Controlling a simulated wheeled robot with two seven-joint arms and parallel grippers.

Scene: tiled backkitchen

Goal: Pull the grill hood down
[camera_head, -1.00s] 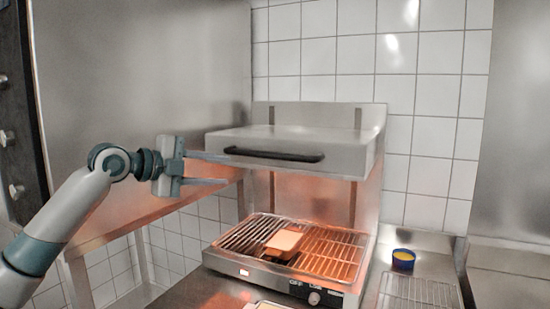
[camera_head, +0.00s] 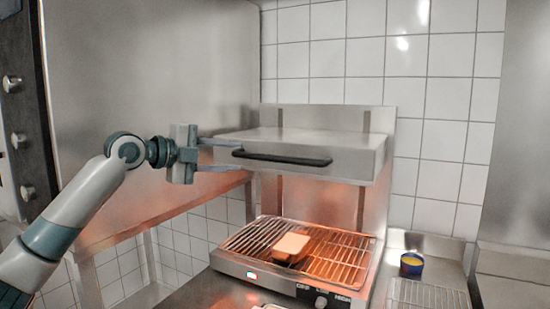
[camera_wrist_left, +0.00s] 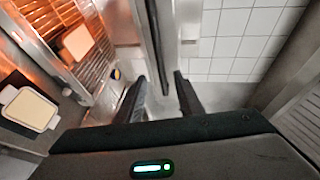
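The grill hood (camera_head: 300,143) is a flat metal box held up above the grill (camera_head: 255,262), with a wide gap between them. Its dark handle (camera_head: 285,159) runs along the front face. My left gripper (camera_head: 238,155) is at the hood's left front, by the left end of the handle. Its two fingers are apart, one above the other in the head view. In the left wrist view, a long bar-like edge (camera_wrist_left: 153,40) runs between the open fingers (camera_wrist_left: 160,80); I cannot tell whether they touch it. My right gripper is not in view.
A food slab (camera_head: 291,246) lies on the glowing grill rack. A small blue cup (camera_head: 411,264) with yellow contents stands right of the grill, by a wire rack (camera_head: 428,292). A metal panel (camera_head: 150,90) stands left. A pale tray (camera_wrist_left: 30,108) shows in the wrist view.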

